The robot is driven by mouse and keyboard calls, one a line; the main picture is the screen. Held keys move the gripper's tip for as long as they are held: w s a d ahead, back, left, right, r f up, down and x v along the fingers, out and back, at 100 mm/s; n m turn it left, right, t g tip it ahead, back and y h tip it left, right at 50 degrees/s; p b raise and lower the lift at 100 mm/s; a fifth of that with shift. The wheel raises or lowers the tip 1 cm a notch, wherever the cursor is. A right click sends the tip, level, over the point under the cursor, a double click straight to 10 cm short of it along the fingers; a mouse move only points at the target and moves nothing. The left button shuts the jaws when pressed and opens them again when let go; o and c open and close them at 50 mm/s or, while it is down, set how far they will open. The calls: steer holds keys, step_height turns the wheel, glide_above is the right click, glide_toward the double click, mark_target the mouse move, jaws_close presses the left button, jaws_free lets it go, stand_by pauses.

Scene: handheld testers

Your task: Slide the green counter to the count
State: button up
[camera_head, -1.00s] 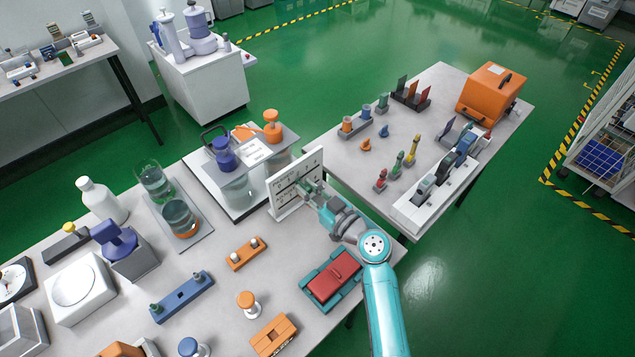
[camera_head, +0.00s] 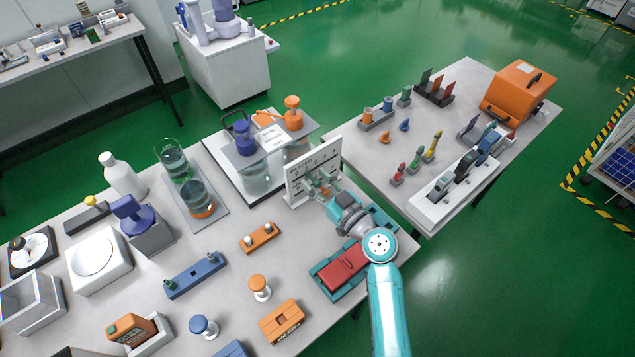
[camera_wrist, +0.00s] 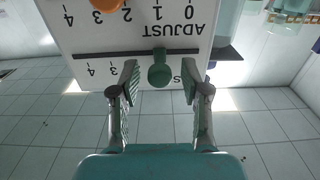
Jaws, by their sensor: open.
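The white scale board (camera_head: 300,187) stands upright at the back edge of the near table. In the wrist view the board (camera_wrist: 140,28) appears upside down, with ADJUST and digits printed on it. The green counter (camera_wrist: 160,72) sits on a dark horizontal slot, as a round knob with a stem. My gripper (camera_wrist: 158,75) is open, with one finger on each side of the green counter and a gap visible on both sides. In the head view my gripper (camera_head: 325,188) is close in front of the board and hides part of it. The finger tips cover some digits.
An orange counter (camera_wrist: 106,4) shows at the top of the wrist view, partly cut off. A red block in a teal tray (camera_head: 343,268) lies below my arm. A second table (camera_head: 365,165) is at the right.

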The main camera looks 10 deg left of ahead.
mark_target(317, 182)
step_height(317, 182, up, 9)
steer(key=shift+r, duration=0.2)
stand_by(0.6)
